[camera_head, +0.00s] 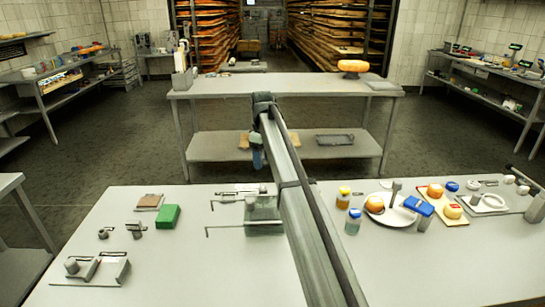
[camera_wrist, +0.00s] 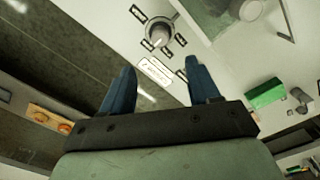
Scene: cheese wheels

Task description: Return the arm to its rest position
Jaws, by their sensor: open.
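My arm (camera_head: 300,210) reaches forward over the near worktable (camera_head: 190,270). My gripper (camera_head: 256,158) hangs from its far end, just beyond the table's far edge, partly hidden by the arm. In the wrist view my gripper (camera_wrist: 158,78) shows two blue fingers spread apart, with nothing between them. Beyond the fingertips lie a white label plate (camera_wrist: 155,71) and a grey knob (camera_wrist: 158,36) on the table. I see no contact with either.
A green block (camera_head: 168,217) lies left of the arm; a clear box-like fixture (camera_head: 262,213) stands beside it. Jars (camera_head: 343,197) and a white plate (camera_head: 398,218) stand right. A far table (camera_head: 230,88) holds an orange cheese wheel (camera_head: 352,66). The near table's front-left middle is clear.

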